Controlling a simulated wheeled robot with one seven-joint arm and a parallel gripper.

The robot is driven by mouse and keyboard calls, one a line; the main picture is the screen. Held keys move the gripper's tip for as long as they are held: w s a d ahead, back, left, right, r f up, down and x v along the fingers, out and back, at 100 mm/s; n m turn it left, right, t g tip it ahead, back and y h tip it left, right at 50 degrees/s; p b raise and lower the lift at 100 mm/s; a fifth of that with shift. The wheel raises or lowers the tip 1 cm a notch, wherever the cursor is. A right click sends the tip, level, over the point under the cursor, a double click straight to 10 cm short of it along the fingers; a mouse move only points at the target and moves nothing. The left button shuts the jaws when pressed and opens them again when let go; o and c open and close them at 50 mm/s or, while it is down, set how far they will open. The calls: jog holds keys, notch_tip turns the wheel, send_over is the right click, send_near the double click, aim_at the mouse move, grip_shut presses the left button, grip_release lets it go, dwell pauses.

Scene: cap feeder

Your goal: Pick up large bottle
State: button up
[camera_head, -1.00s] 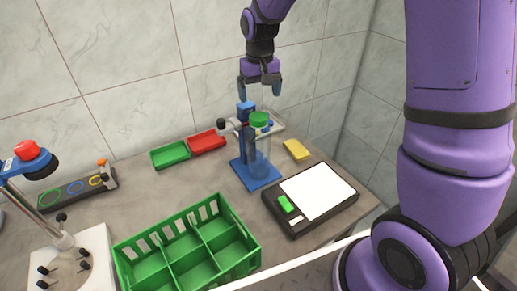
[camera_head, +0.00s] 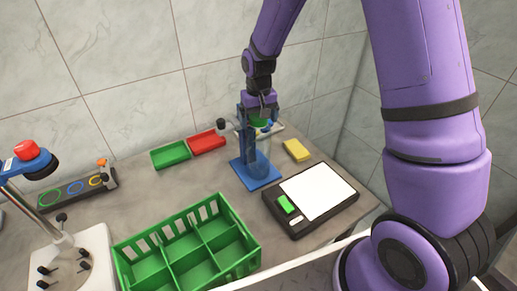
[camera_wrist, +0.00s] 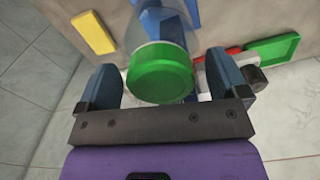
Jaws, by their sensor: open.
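The large bottle is clear with a green cap (camera_wrist: 160,74). It stands upright on the blue stand (camera_head: 244,174), and its clear body (camera_head: 262,160) shows in the head view below my gripper. My gripper (camera_head: 259,116) is at the height of the cap, pointing down. In the wrist view the open fingers (camera_wrist: 164,85) are on either side of the cap, with a gap on each side. The cap is partly covered by my gripper in the head view.
A clamp with a dark knob (camera_wrist: 257,76) is close beside the right finger in the wrist view. A black scale (camera_head: 308,200), yellow sponge (camera_head: 296,150), green tray (camera_head: 170,155), red tray (camera_head: 207,141) and green divided crate (camera_head: 185,246) are around the stand.

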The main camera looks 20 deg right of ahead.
grip_shut()
jog(key=shift+r, duration=0.1)
dwell(0.3)
